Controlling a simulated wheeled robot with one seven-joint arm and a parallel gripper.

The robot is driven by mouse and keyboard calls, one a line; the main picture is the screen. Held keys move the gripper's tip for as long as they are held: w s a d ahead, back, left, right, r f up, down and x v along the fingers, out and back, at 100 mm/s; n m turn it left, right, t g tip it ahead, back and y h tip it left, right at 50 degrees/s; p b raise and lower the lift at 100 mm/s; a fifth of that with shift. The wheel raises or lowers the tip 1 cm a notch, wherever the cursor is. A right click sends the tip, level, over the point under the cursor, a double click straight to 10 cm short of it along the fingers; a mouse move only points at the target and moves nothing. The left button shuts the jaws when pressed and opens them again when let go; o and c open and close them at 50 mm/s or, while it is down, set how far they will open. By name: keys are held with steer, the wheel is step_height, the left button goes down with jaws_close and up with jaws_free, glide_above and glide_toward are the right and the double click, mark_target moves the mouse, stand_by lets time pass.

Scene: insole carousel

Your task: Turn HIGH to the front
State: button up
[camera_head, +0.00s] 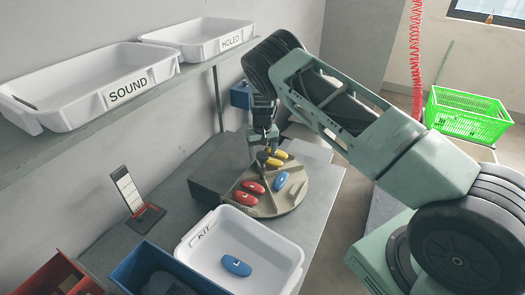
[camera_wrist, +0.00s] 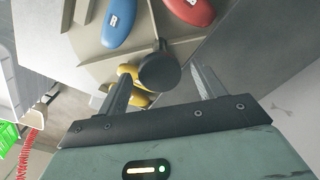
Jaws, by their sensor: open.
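The round beige carousel (camera_head: 293,199) stands on the grey table, with dividers splitting it into compartments. Two red insoles (camera_head: 249,193) lie at its front left, a blue insole (camera_head: 281,181) at its right, and yellow insoles (camera_head: 277,158) at the back. No HIGH label is readable in either view. My gripper (camera_head: 264,139) is over the carousel, pointing down. In the wrist view its open fingers (camera_wrist: 161,72) stand either side of the dark round knob (camera_wrist: 158,72), with gaps showing. The wrist view also shows a blue insole marked R (camera_wrist: 119,22) and part of a red one (camera_wrist: 192,9).
A white KIT tray (camera_head: 205,236) holding a blue insole (camera_head: 236,265) stands in front of the carousel. A grey block (camera_head: 208,181) is close behind left. SOUND (camera_head: 75,118) and HOLED (camera_head: 190,53) trays sit on the shelf above. A phone-like stand (camera_head: 130,193) is at left.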

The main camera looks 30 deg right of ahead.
steer(key=c, duration=1.4)
steer(key=shift+f+n+b, duration=0.15)
steer(key=shift+n+b, duration=0.15)
steer(key=shift+b, duration=0.3)
steer(key=shift+o, duration=0.2)
steer(key=n+b, duration=0.2)
steer(key=b, duration=0.1)
steer(key=n+b, duration=0.5)
steer(key=shift+n, duration=0.3)
steer(key=shift+n+b, duration=1.5)
steer(key=shift+n, duration=0.9)
steer(key=shift+n+b, duration=0.6)
steer(key=shift+n, duration=1.8)
